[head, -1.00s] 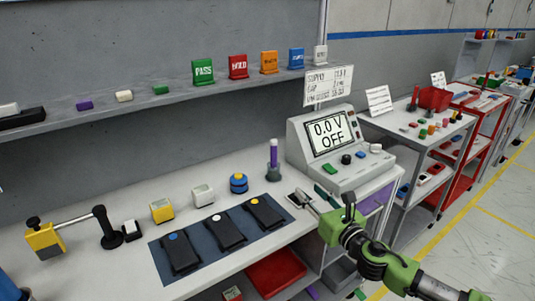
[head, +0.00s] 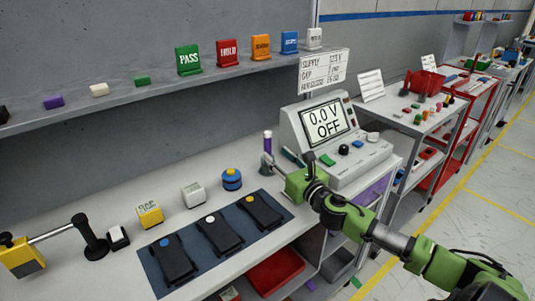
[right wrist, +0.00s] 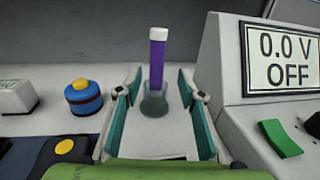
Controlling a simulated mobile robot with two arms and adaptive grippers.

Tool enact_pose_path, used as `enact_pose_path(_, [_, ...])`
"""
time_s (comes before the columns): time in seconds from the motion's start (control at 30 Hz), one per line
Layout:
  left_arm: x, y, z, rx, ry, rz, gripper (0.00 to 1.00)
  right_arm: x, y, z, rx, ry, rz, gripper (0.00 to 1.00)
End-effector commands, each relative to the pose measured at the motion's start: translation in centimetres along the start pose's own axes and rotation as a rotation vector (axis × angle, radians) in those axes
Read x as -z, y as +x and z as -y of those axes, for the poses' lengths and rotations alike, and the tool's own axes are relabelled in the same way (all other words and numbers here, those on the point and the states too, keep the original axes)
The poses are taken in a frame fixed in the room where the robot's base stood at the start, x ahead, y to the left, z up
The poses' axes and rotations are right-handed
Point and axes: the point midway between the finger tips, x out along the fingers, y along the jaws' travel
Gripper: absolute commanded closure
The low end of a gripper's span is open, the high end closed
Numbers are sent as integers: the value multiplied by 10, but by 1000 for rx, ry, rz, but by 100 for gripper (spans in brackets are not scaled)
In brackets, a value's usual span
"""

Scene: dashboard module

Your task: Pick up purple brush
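The purple brush (right wrist: 157,62) stands upright in a small grey holder (right wrist: 154,103) on the bench, its pale tip at the top. In the head view the brush (head: 267,142) shows just beyond my right gripper, with its lower part and holder largely hidden. My right gripper (right wrist: 158,85) is open; its teal-lined fingers lie to either side of the brush in the wrist view. No contact between fingers and brush is visible. My left gripper is in neither view.
The power supply (head: 338,150) reading 0.0 V OFF stands close to the right of the brush. A blue round part with a yellow top (head: 232,179) stands to its left. A dark mat (head: 196,283) with several black modules lies in front. A shelf (head: 120,100) runs along the wall behind.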

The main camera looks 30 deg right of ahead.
Motion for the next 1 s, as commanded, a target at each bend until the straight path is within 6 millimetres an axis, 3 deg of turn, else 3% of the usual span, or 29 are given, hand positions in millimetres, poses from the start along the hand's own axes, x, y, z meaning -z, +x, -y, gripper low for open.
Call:
enact_pose_path(0.23, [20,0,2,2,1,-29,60,0,12,-1,-2,0,0,64])
enact_pose_path(0.63, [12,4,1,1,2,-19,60,-1,56,-5,-1,1,1,64])
enact_pose_path(1.0, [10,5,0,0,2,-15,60,0,62,-5,-1,0,-1,67])
